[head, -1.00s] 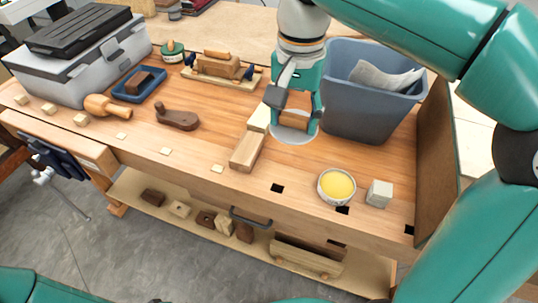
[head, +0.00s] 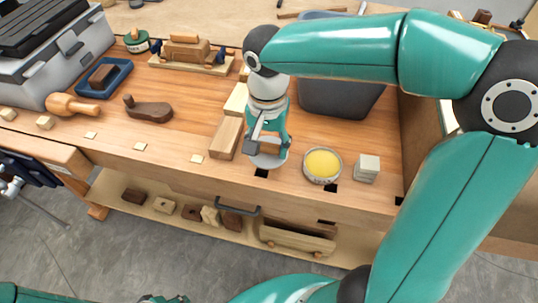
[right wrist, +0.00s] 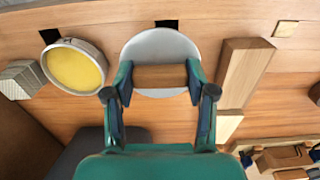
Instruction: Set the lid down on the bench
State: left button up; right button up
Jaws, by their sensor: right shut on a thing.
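The lid is a pale grey round disc (head: 268,160) with a brown wooden grip on top. My right gripper (head: 268,145) is shut on that wooden grip and holds the lid at the front part of the bench (head: 170,165). In the right wrist view the lid (right wrist: 160,44) lies flat below the fingers (right wrist: 160,78), one on each end of the wooden grip. I cannot tell whether its rim touches the bench. An open round tin with yellow contents (head: 322,165) stands just right of the lid.
A pale block (head: 367,168) stands right of the tin, and long wooden blocks (head: 226,138) lie just left of the lid. Behind is a blue-grey bin (head: 340,97). A dark square hole (head: 261,173) is in the bench by the lid.

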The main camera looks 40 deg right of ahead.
aim_at(268, 152)
jog(key=shift+f, duration=2.15)
jog(key=o, duration=1)
jog(key=shift+f+b, duration=0.1)
jog(key=shift+b, duration=0.2)
notch_tip(268, 152, up, 11)
jog(key=shift+f+p, duration=0.1)
jog(key=shift+p, duration=0.6)
jog(key=shift+r, duration=0.75)
